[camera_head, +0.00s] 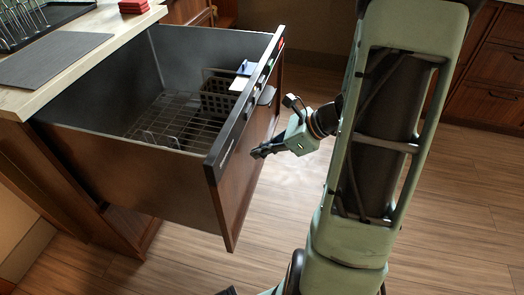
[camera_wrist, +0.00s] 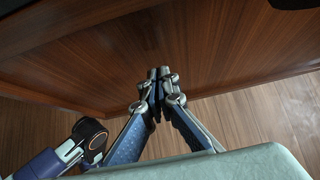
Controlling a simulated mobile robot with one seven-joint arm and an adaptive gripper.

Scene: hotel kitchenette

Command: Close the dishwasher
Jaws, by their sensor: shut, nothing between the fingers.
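The dishwasher (camera_head: 226,172) is a drawer type, pulled out from under the counter, with a wooden front panel and a dark control strip along its top edge. A wire rack (camera_head: 175,125) and a grey basket (camera_head: 217,95) are inside it. My gripper (camera_head: 256,154) is on the outer side of the front panel, fingers pointing at it. In the wrist view the shut, empty fingertips (camera_wrist: 159,73) are at or very near the wooden panel (camera_wrist: 200,50). I cannot tell whether they touch it.
The counter (camera_head: 75,45) above the dishwasher holds a grey mat (camera_head: 52,59), a dish rack (camera_head: 25,22) and a red item (camera_head: 133,6). Wooden cabinets (camera_head: 490,75) stand at the right. The wood floor (camera_head: 450,200) around is clear.

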